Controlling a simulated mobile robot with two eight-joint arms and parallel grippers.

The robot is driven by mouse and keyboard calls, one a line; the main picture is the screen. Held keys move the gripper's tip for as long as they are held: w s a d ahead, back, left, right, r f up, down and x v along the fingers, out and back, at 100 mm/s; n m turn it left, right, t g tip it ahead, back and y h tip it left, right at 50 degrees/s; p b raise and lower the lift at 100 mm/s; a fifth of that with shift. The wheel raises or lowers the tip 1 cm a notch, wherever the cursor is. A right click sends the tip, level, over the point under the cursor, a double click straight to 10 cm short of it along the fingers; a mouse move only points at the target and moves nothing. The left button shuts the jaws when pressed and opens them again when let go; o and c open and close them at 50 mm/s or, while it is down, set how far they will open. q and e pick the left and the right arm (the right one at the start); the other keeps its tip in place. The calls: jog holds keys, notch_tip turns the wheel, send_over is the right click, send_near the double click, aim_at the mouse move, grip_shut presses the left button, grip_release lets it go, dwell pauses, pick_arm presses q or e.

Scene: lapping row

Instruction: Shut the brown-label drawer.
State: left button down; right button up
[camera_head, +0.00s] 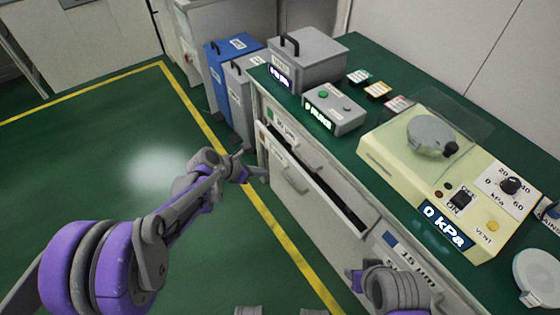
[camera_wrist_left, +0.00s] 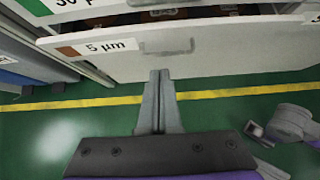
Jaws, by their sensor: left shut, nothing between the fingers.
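The brown-label drawer (camera_wrist_left: 210,62) is pulled out of the cabinet. Its white front carries a brown patch, a "5 µm" label (camera_wrist_left: 108,46) and a grey handle (camera_wrist_left: 172,47). In the head view its front (camera_head: 308,192) stands away from the cabinet, with a dark gap behind it. My left gripper (camera_wrist_left: 158,74) is shut and empty, its fingertips overlapping the lower edge of the drawer front in the wrist view. I cannot tell whether they touch it. In the head view the left gripper (camera_head: 262,172) is at the drawer's left part. My right gripper is near the blue-label drawer, its fingers unclear.
A green-label drawer (camera_wrist_left: 68,10) is above. A blue-label "15 µm" drawer (camera_head: 410,256) is to the right. The green bench top carries a cream vacuum machine (camera_head: 390,150) and a grey control box (camera_head: 335,108). Blue and grey bins stand beyond. The green floor at left is clear.

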aim_at(299, 167)
pick_arm(q)
jog(key=b+x, duration=0.1)
jog(key=x, duration=0.3)
jog(key=d+r+b+x, duration=0.1)
jog(key=x, duration=0.7)
jog(key=shift+w+d+r+b, duration=0.2)
jog(key=shift+d+r+b, duration=0.1)
jog(key=shift+r+b, duration=0.1)
jog(key=shift+w+d, duration=0.35)
jog(key=shift+d, duration=0.05)
jog(key=shift+w+d, duration=0.8)
jog(key=shift+d, duration=0.3)
jog(key=shift+s+a, duration=0.1)
jog(key=shift+a, duration=0.1)
